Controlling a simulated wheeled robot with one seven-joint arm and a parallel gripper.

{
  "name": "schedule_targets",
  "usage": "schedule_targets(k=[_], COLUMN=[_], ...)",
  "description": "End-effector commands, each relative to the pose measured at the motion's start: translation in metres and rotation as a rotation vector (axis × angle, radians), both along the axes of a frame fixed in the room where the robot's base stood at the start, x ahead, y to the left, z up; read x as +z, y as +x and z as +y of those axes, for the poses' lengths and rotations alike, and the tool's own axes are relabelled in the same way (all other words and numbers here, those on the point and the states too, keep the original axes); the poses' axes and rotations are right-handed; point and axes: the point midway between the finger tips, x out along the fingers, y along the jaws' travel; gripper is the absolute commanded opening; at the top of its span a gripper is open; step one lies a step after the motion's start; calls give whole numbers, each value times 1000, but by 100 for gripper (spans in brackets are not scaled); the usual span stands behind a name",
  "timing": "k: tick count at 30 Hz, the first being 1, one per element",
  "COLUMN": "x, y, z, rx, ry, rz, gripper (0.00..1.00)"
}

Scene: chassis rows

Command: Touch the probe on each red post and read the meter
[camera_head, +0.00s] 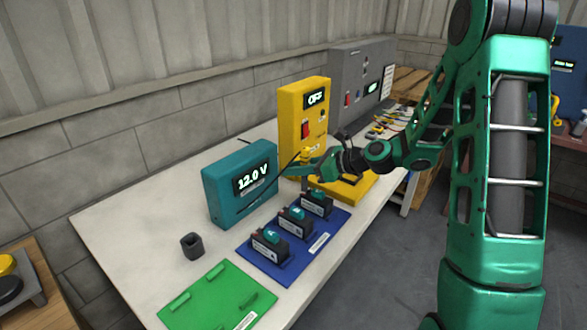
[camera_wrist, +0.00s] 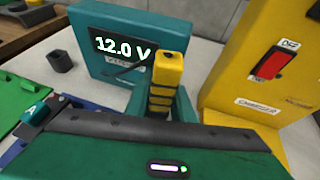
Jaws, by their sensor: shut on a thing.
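My gripper (camera_head: 308,170) is shut on a yellow probe with black bands (camera_wrist: 167,85), held roughly upright between teal fingers. The probe (camera_head: 307,155) is above the far end of the battery row; its tip is hidden, so I cannot tell whether it touches a post. The teal meter (camera_head: 239,183) reads 12.0 V; it also shows in the wrist view (camera_wrist: 85,60), with a dark lead running toward the probe. Three dark batteries with teal tops, near (camera_head: 268,246), middle (camera_head: 295,222) and far (camera_head: 317,205), stand on a blue mat (camera_head: 252,257).
A yellow box (camera_head: 292,125) reading OFF, with a red switch, stands behind my gripper. A black empty holder (camera_head: 192,245) stands left of the blue mat. A green mat (camera_head: 217,300) has no batteries. A grey cabinet (camera_head: 350,75) stands farther back. Bare table lies at the left.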

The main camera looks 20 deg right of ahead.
Motion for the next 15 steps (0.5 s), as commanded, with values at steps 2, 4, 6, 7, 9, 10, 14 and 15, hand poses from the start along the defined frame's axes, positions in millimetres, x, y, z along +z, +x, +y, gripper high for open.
schedule_targets(k=[2,4,6,7,9,10,14,15], x=[-1,-3,-4,-4,-6,-5,-5,-5], y=[0,0,0,0,0,0,0,0], z=[0,0,0,0,0,0,0,-1], rx=[0,0,0,0,0,0,0,0], ry=[0,0,0,0,1,0,0,0], rz=[0,0,0,0,1,0,0,0], gripper=[0,0,0,0,0,0,0,0])
